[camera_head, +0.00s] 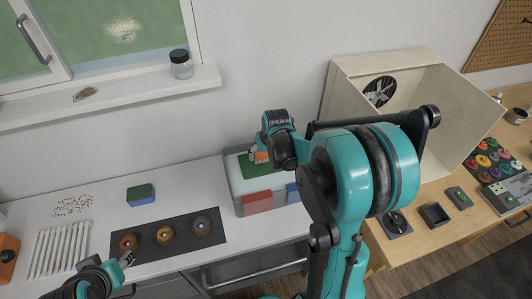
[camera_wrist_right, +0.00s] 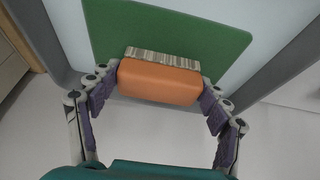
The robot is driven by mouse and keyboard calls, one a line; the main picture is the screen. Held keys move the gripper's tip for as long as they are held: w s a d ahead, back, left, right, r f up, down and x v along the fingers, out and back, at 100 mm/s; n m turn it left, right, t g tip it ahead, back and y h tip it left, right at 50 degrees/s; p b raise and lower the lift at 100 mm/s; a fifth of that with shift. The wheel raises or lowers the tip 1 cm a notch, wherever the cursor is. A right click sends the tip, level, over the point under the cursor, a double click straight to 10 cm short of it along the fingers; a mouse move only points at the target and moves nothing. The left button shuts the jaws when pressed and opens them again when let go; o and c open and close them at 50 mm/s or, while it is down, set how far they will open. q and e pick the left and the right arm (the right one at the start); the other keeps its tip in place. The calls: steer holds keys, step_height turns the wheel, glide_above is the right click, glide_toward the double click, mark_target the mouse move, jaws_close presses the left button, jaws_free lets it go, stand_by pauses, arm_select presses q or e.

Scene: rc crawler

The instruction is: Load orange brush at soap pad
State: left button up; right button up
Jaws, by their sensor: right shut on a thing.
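The orange brush (camera_wrist_right: 158,83) has a block-shaped body and a pale bristle strip pointing at the green soap pad (camera_wrist_right: 215,40). My right gripper (camera_wrist_right: 160,78) is shut on it, one finger at each end. The bristles overlap the near edge of the pad; I cannot tell whether they touch it. In the head view the brush (camera_head: 260,157) shows as a small orange patch below the right wrist, over the pad (camera_head: 250,167) in the grey tub; my arm hides part of both. My left gripper (camera_head: 128,262) is low at the left, its jaws too small to read.
The grey tub (camera_head: 234,190) has red and blue blocks (camera_head: 257,202) at its front. A green-blue sponge (camera_head: 140,195), a dark mat (camera_head: 118,243) with three round pieces and white sticks (camera_head: 58,250) lie left. A beige open box (camera_head: 450,95) stands right.

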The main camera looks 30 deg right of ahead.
steer(key=shift+f+b, duration=0.5)
steer(key=shift+f, duration=0.05)
stand_by(1.4)
step_height(320, 180, up, 7)
steer(key=p, duration=0.5)
stand_by(0.4)
stand_by(0.5)
